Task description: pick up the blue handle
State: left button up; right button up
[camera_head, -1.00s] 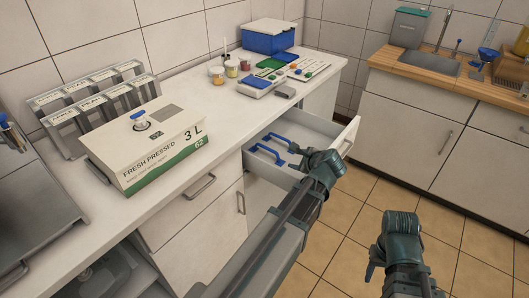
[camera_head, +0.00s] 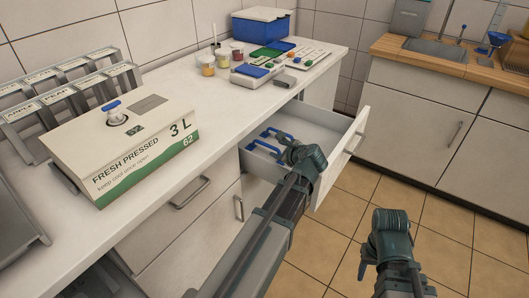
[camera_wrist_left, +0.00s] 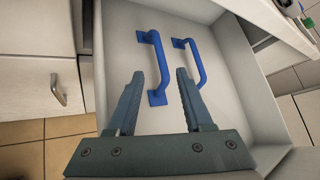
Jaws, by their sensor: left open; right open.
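Two blue handles lie side by side in the open white drawer (camera_head: 318,128). In the head view the nearer one (camera_head: 263,150) and the farther one (camera_head: 283,137) are partly hidden by my left gripper (camera_head: 294,153). In the left wrist view my left gripper (camera_wrist_left: 160,76) is open and empty over the drawer. The lower end of the left handle (camera_wrist_left: 159,64) shows between its fingers, and the right handle (camera_wrist_left: 199,65) shows just past the right finger. I see no clear contact. My right gripper (camera_head: 370,262) is outside the drawer, over the floor; its fingers are mostly hidden.
The drawer's front panel (camera_head: 342,158) stands out from the counter. The tiled floor (camera_head: 340,235) at right looks clear.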

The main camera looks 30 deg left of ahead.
aim_at(267, 145)
pick_arm(q)
jog(key=b+x, duration=0.6)
jog(key=x, duration=0.6)
jog(key=shift+w, duration=0.1)
jog(key=shift+r, duration=0.1)
grip_shut()
